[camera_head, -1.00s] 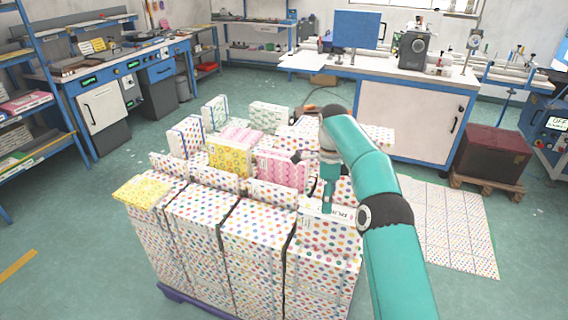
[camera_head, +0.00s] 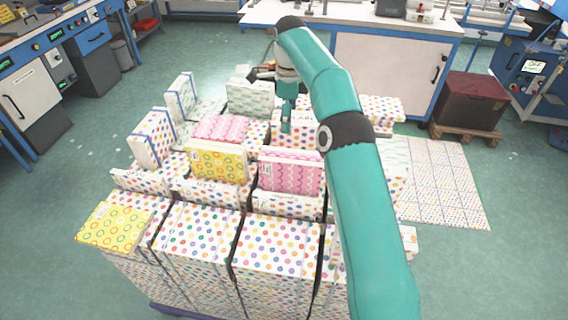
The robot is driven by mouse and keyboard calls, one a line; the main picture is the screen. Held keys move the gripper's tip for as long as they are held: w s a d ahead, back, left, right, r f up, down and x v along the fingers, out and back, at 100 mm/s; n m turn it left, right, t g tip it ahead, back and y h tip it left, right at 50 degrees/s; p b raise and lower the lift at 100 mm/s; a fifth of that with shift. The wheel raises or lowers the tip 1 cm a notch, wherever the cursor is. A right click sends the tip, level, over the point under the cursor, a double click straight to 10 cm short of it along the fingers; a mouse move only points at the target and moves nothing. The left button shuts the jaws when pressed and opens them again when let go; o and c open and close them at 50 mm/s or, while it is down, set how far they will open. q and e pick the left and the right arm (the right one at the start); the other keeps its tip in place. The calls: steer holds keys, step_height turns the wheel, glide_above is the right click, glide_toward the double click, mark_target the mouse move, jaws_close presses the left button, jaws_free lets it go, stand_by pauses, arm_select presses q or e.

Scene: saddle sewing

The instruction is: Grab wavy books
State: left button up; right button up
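A pink book with wavy lines (camera_head: 290,174) stands upright at the middle of the book pile. Another pink wavy book (camera_head: 220,129) lies flat behind the yellow book. A pale green and white patterned book (camera_head: 248,100) stands at the back; its pattern is too small to name surely. My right arm comes in from the lower right and reaches over the pile. Its dark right gripper (camera_head: 262,76) is at the back of the pile, near the top of the pale green book. Its fingers are too small to tell open from shut. My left gripper is out of view.
Yellow circle-patterned books (camera_head: 217,161) stand upright in the pile and lie at its left front corner (camera_head: 114,226). Dotted stacks (camera_head: 275,246) fill the front. Blue-edged white books (camera_head: 154,138) stand at the left. A workbench (camera_head: 388,78) is behind; a dark red box (camera_head: 467,103) stands right.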

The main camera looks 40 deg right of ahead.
mark_target(291, 154)
steer(key=f, duration=0.3)
steer(key=f+b, duration=0.1)
steer(key=f, duration=0.6)
steer(key=shift+s+d+f+b, duration=0.15)
steer(key=shift+s+f+b, duration=0.1)
steer(key=shift+f+b, duration=0.1)
steer(key=shift+s+f+p, duration=0.25)
steer(key=shift+f+p, duration=0.05)
steer(key=shift+f, duration=1)
steer(key=shift+s+f+p, duration=0.2)
steer(key=shift+f+p, duration=0.05)
steer(key=shift+f, duration=1.3)
steer(key=shift+w, duration=0.1)
steer(key=c, duration=1.7)
steer(key=shift+w+r, duration=0.1)
steer(key=shift+r, duration=0.05)
jaws_close()
steer(key=shift+r, duration=0.1)
